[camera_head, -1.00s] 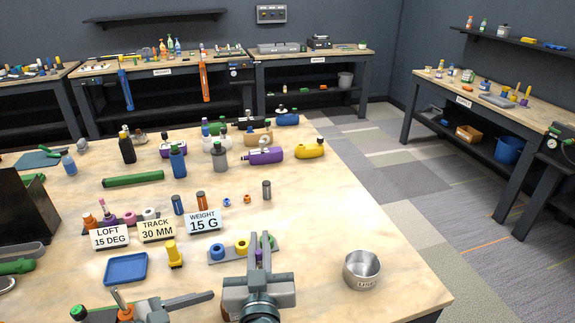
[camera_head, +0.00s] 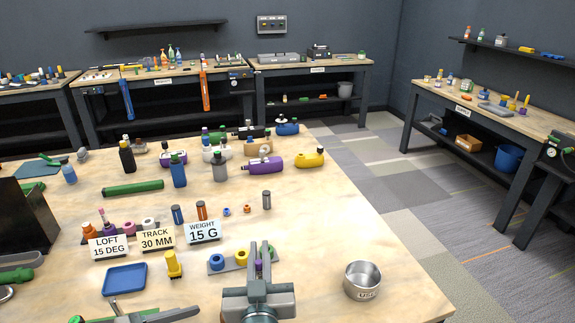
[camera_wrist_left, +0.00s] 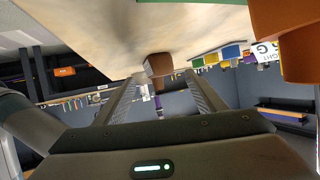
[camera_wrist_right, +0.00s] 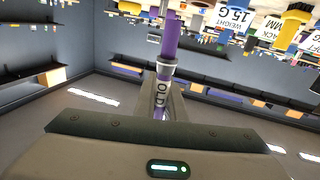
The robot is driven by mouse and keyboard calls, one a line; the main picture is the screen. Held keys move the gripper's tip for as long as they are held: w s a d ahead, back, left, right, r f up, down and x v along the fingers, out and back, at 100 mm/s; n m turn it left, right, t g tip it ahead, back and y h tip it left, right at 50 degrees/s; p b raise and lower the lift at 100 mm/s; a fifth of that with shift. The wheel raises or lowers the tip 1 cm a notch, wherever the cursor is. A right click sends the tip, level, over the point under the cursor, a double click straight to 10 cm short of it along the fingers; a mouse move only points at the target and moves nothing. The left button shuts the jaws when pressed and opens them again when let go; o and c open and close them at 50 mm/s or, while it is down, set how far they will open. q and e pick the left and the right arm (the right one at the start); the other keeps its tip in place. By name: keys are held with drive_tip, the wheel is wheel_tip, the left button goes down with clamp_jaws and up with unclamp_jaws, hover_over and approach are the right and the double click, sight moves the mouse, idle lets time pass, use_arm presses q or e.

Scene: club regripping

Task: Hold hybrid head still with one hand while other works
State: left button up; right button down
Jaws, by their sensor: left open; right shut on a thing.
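My right gripper (camera_head: 258,262) is shut on a purple shaft-like piece; the piece shows in the right wrist view (camera_wrist_right: 171,40) with a silver collar and an "OLD" label. It stands up from the jaws at the table's front. My left gripper (camera_wrist_left: 160,85) is open, its fingers apart. A brown cylindrical piece (camera_wrist_left: 158,64) shows between its fingertips; I cannot tell whether they touch it. In the head view only part of the left gripper shows at the bottom left. Club heads, purple (camera_head: 263,166), yellow (camera_head: 311,159) and blue (camera_head: 287,127), lie farther back; I cannot tell which is the hybrid.
A steel cup (camera_head: 363,281) stands right of my right gripper. A grey holder with blue and yellow rings (camera_head: 217,262) is just left of it. The right-centre tabletop is clear.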

use_arm(q)
drive_tip(key=shift+o, duration=0.6)
drive_tip(key=o, duration=0.4)
drive_tip(key=shift+o, duration=0.2)
drive_tip(key=shift+v, duration=3.95)
drive_tip(key=shift+w+d, duration=0.1)
drive_tip(key=shift+w, duration=0.05)
drive_tip(key=shift+x, duration=3.2)
drive_tip(key=shift+f, duration=0.1)
